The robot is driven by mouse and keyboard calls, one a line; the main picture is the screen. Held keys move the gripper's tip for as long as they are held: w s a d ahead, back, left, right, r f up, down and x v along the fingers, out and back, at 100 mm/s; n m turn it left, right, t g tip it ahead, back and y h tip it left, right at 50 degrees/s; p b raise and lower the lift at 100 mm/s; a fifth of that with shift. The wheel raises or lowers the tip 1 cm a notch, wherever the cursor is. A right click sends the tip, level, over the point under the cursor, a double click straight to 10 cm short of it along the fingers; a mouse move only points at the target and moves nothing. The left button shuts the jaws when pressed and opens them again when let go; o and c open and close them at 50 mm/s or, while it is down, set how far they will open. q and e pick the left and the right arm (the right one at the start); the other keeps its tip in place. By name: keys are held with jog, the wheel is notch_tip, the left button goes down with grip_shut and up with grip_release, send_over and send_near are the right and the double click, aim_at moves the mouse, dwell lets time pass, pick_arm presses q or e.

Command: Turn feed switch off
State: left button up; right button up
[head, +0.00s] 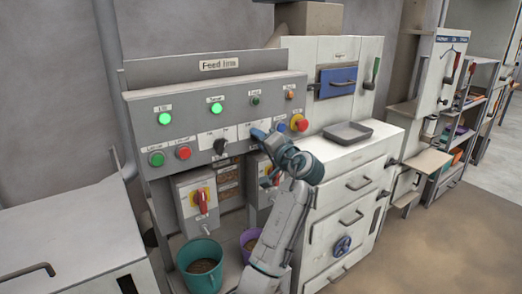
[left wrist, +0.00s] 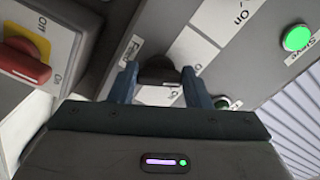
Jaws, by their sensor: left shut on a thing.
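The feed switch is a black rotary knob (left wrist: 157,72) on a white plate, with a partly hidden label starting "Fe" beside it in the left wrist view. My left gripper (left wrist: 159,78) is shut on this knob, one blue-grey finger on each side. In the head view my left gripper (head: 259,134) reaches the right-hand white switch plate (head: 244,131) of the grey panel and hides the knob. Which way the knob points is hard to tell. The lamp (head: 255,100) above it looks dark green and unlit. My right gripper is not in view.
Another black knob (head: 219,146) is to the left. A red emergency button (head: 301,124) and a blue button (head: 281,127) are close to the gripper's right. Two lamps, (head: 165,118) and (head: 217,108), glow green. Red-handled switches and buckets (head: 200,265) are below.

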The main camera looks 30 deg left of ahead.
pick_arm(q)
jog(key=shift+f+n+b, duration=0.1)
jog(key=shift+n+b, duration=0.2)
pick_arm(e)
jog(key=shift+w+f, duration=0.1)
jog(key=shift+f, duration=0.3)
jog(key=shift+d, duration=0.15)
pick_arm(q)
jog(key=o, duration=1)
jog(key=shift+d, duration=0.1)
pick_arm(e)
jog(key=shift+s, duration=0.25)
pick_arm(q)
jog(key=shift+b+v, duration=1.5)
jog(key=shift+v, duration=3.9)
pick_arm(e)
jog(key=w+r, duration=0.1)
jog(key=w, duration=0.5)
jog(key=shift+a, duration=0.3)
